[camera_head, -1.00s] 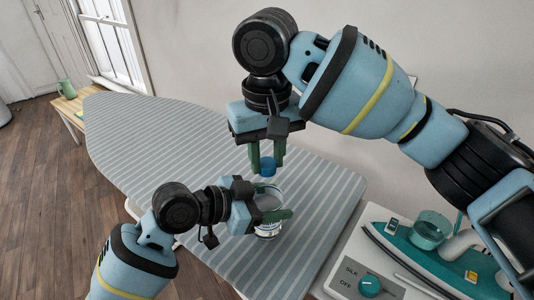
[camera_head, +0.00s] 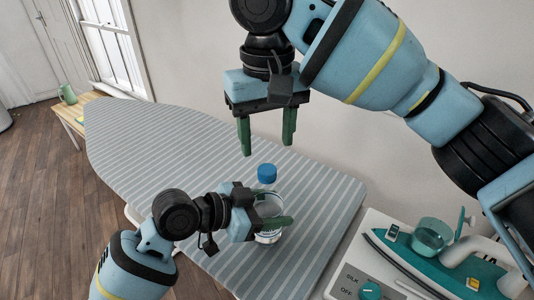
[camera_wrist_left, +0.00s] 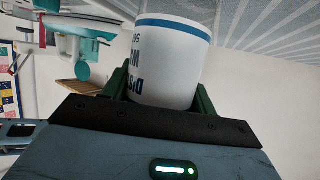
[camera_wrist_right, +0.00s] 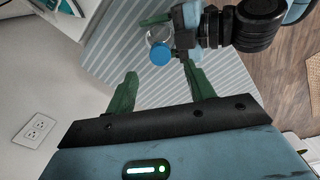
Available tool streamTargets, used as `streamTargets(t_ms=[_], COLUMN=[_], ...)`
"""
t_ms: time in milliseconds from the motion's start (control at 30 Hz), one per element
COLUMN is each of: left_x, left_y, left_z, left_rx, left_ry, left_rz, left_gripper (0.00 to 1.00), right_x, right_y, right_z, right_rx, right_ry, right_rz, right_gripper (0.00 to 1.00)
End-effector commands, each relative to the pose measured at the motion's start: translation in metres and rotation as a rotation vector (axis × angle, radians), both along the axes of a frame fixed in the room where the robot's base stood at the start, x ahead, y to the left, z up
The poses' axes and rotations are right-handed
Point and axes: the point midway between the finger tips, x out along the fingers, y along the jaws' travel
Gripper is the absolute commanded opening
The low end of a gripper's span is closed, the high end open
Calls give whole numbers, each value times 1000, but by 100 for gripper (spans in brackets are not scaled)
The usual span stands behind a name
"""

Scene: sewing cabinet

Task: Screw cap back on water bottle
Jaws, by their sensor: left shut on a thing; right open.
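The clear water bottle (camera_head: 268,205) stands upright on the ironing board, with a white and blue label. The label shows close up in the left wrist view (camera_wrist_left: 172,60). The blue cap (camera_head: 267,173) sits on top of the bottle; it also shows in the right wrist view (camera_wrist_right: 160,54). I cannot tell how tight it is. My left gripper (camera_head: 272,222) is shut around the bottle's body. My right gripper (camera_head: 266,142) is open and empty above the cap, its fingers apart and clear of it; they also show in the right wrist view (camera_wrist_right: 160,85).
The striped ironing board (camera_head: 170,145) has free room to the left. A teal iron (camera_head: 440,270) and a panel with a dial (camera_head: 370,291) are at the right. A green jug (camera_head: 67,93) stands on a small wooden table at the far left.

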Motion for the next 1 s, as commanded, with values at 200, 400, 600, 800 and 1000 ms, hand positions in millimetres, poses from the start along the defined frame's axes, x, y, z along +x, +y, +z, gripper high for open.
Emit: streamTargets(t_ms=[200, 400, 600, 800, 1000], left_x=[0, 0, 0, 0, 0], left_y=[0, 0, 0, 0, 0], left_z=[0, 0, 0, 0, 0], left_rx=[0, 0, 0, 0, 0], left_ry=[0, 0, 0, 0, 0], left_rz=[0, 0, 0, 0, 0], left_gripper=[0, 0, 0, 59, 83], right_x=[0, 0, 0, 0, 0], right_y=[0, 1, 0, 0, 0], right_z=[39, 58, 62, 62, 62], right_rx=[-1, 0, 0, 0, 0], right_ry=[-4, 1, 1, 1, 1], right_rz=[-1, 0, 1, 1, 0], right_gripper=[54, 54, 54, 54, 54])
